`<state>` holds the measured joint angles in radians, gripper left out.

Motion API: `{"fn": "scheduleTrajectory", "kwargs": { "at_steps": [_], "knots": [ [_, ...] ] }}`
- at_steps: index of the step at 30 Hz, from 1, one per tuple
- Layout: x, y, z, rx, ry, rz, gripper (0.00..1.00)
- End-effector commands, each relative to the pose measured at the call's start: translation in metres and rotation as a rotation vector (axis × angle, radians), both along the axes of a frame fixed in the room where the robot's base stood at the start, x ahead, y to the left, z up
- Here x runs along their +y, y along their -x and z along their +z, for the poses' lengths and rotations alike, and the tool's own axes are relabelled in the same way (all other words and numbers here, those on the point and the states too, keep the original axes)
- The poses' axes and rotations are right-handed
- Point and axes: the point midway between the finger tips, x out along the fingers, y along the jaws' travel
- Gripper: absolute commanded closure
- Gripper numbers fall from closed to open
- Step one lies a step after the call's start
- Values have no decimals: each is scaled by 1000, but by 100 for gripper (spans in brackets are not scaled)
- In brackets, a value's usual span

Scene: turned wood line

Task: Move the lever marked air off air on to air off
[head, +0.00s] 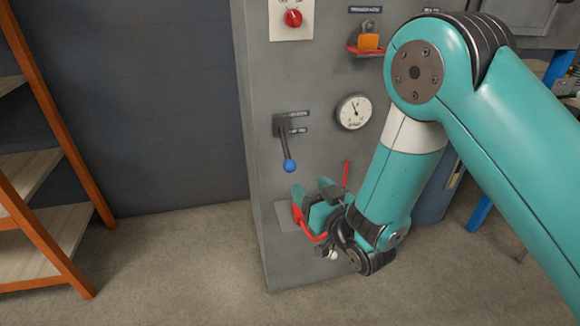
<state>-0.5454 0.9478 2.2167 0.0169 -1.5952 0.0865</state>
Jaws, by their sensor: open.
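The lever (286,141) is a dark handle with a blue ball knob (290,166), mounted on the front of the grey cabinet. It hangs down from a dark bracket, tilted slightly right. Two small dark labels (299,114) sit beside the bracket, one above the other; their words are too small to read. My gripper (312,189) is open, with teal fingers, just below and to the right of the knob. It looks apart from the knob, with nothing seen between the fingers.
The grey cabinet (262,100) also carries a red knob (293,18), an orange padlock (369,40) on a red shelf and a round gauge (354,111). Red bars show around my gripper. An orange-framed shelf (60,150) stands left. The floor (180,250) between is clear.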

Motion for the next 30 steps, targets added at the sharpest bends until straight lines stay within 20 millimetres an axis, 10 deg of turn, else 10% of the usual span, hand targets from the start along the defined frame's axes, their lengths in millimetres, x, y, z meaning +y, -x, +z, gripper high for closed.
{"fn": "scheduleTrajectory", "kwargs": {
  "at_steps": [12,26,30],
  "knots": [
    [43,-71,3,1,-1,-3,40],
    [50,-83,0,1,1,-1,40],
    [50,-83,0,1,1,0,65]
  ]
}}
